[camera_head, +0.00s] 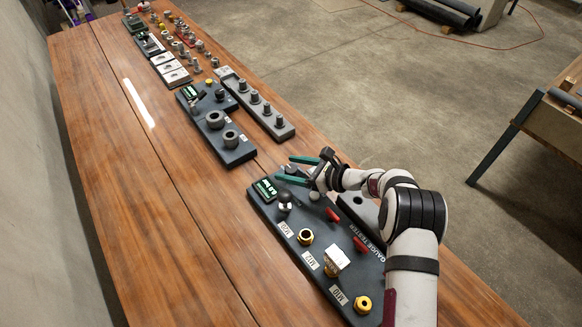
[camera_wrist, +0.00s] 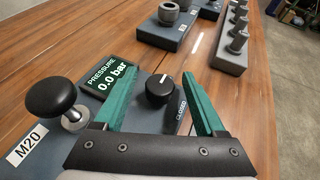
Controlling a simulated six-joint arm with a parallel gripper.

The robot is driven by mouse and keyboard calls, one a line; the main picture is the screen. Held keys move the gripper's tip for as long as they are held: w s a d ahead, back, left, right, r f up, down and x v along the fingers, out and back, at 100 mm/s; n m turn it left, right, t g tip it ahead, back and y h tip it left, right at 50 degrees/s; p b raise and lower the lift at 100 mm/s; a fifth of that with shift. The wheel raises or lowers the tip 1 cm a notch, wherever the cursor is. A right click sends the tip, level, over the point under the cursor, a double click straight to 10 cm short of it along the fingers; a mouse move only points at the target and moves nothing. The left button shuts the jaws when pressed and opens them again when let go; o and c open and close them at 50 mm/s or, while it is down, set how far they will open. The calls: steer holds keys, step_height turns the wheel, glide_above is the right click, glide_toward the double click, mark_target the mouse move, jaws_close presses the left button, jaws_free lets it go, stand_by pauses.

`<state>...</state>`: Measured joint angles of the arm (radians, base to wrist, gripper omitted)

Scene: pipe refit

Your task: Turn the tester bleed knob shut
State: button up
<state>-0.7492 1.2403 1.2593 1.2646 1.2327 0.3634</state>
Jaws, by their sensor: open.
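The gauge tester (camera_head: 312,215) is a dark plate on the wooden bench. Its display (camera_wrist: 110,76) reads 0.0 bar. The bleed knob (camera_wrist: 160,90) is a small black round knob with a white pointer line, beside the display. Part of a white label (camera_wrist: 181,112) shows to its right. My gripper (camera_wrist: 162,75) is open, with one green finger on each side of the knob in the wrist view. I cannot tell whether either finger touches it. In the head view my gripper (camera_head: 289,168) is over the tester's far end, and the knob is mostly hidden.
A black mushroom-shaped knob (camera_wrist: 52,98) stands left of my gripper near the M20 label (camera_wrist: 27,143). Brass fittings (camera_head: 305,237) and red handles (camera_head: 361,244) are on the tester. Another dark fixture (camera_head: 222,148) and a rail of grey posts (camera_head: 285,132) stand farther up the bench.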

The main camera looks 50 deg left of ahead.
steer(key=shift+s+a+f, duration=0.1)
jaws_close()
steer(key=shift+s+m+t+y, duration=0.1)
steer(key=shift+m+t+y, duration=0.3)
steer(key=shift+m+t, duration=1.9)
steer(key=shift+t, duration=0.4)
jaws_free()
